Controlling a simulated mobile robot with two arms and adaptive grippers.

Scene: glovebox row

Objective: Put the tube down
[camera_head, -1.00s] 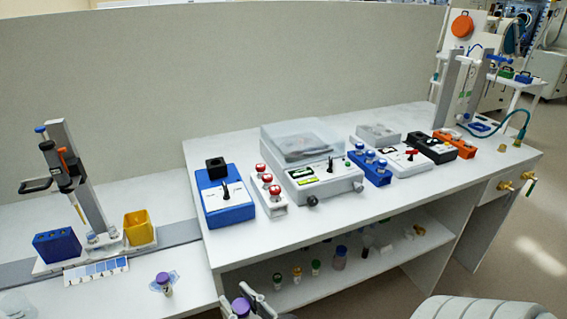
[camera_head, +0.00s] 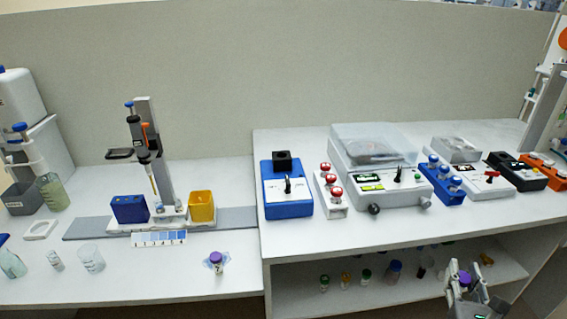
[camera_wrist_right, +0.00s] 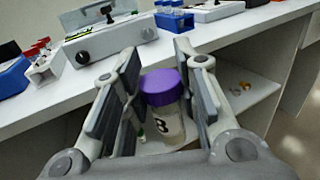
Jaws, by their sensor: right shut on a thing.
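A tube with a purple cap (camera_wrist_right: 163,88) and a pale body with a dark mark is between the fingers of my right gripper (camera_wrist_right: 160,95). The gripper is shut on it, and the tube looks roughly upright. In the head view the right gripper (camera_head: 465,277) is at the lower right, in front of the lower shelf, with the purple cap (camera_head: 465,279) between its fingers. My left gripper is not in view.
The right bench (camera_head: 300,232) carries a blue device (camera_head: 285,190), a rack of red-capped vials (camera_head: 330,195), a lidded machine (camera_head: 380,180) and a blue rack (camera_head: 440,182). Several small bottles stand on the lower shelf (camera_head: 300,300). A pipette stand (camera_head: 147,150) and beakers stand on the left bench.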

